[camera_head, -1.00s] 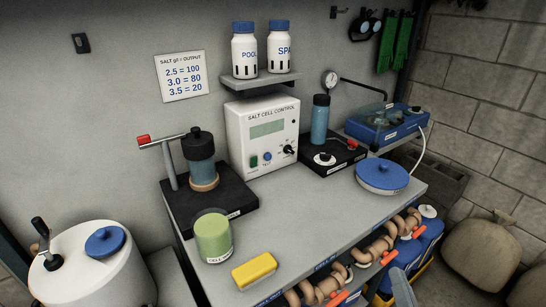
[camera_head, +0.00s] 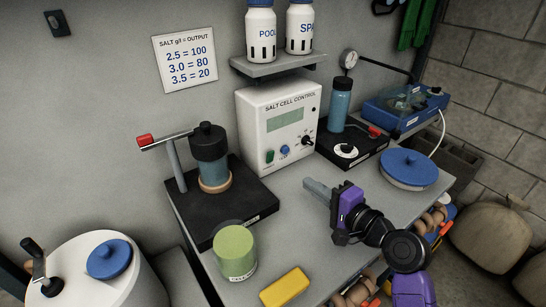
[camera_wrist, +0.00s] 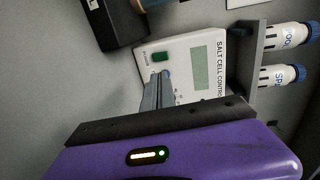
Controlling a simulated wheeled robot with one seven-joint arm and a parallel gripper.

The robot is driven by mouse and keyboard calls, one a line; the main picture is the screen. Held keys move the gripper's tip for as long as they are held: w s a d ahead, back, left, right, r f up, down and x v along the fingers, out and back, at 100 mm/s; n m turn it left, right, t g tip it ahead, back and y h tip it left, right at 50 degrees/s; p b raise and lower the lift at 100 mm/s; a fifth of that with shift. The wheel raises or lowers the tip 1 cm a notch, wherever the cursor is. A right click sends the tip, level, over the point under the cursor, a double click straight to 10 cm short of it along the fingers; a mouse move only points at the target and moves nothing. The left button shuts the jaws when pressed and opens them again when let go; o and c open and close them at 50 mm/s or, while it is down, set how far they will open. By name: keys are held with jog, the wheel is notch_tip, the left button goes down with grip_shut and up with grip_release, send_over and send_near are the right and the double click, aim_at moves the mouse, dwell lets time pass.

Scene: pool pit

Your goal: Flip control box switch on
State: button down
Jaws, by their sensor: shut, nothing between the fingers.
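The control box (camera_head: 279,122) is white, reads "SALT CELL CONTROL", and stands on the bench against the wall. Its front has a grey-green display, a green switch (camera_head: 270,157), a blue button (camera_head: 285,151) and a black knob (camera_head: 307,141). The box also shows in the wrist view (camera_wrist: 199,45), turned sideways, with the green switch (camera_wrist: 160,55) in view. My gripper (camera_head: 306,183) is shut and empty, in front of the box and apart from it, pointing toward its lower front. In the wrist view the fingers (camera_wrist: 158,80) cover part of the panel near the blue button.
Left of the box, a black stand (camera_head: 215,205) holds a blue cylinder. A green jar (camera_head: 235,252) and a yellow block (camera_head: 285,287) lie nearer. A blue-lidded dish (camera_head: 408,168) and a black-based blue bottle (camera_head: 340,105) stand right. A shelf with white bottles (camera_head: 279,64) hangs above.

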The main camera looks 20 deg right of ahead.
aim_at(272, 154)
jog(key=shift+w, duration=0.1)
jog(key=x, duration=0.4)
jog(key=p+x, duration=0.1)
jog(key=x, duration=0.4)
jog(key=r+x, duration=0.1)
jog(key=x, duration=0.3)
jog(key=shift+w+a+p, duration=0.1)
jog(key=shift+w+p, duration=0.25)
jog(key=shift+r, duration=0.15)
jog(key=shift+w+a+r+p, duration=0.15)
jog(key=shift+r+p, duration=0.15)
jog(key=shift+p, duration=0.8)
jog(key=shift+w+r+g+p, duration=0.2)
jog(key=shift+g+p, duration=0.3)
jog(key=shift+p, duration=0.7)
jog(key=shift+f+b, duration=0.35)
jog(key=shift+f, duration=0.05)
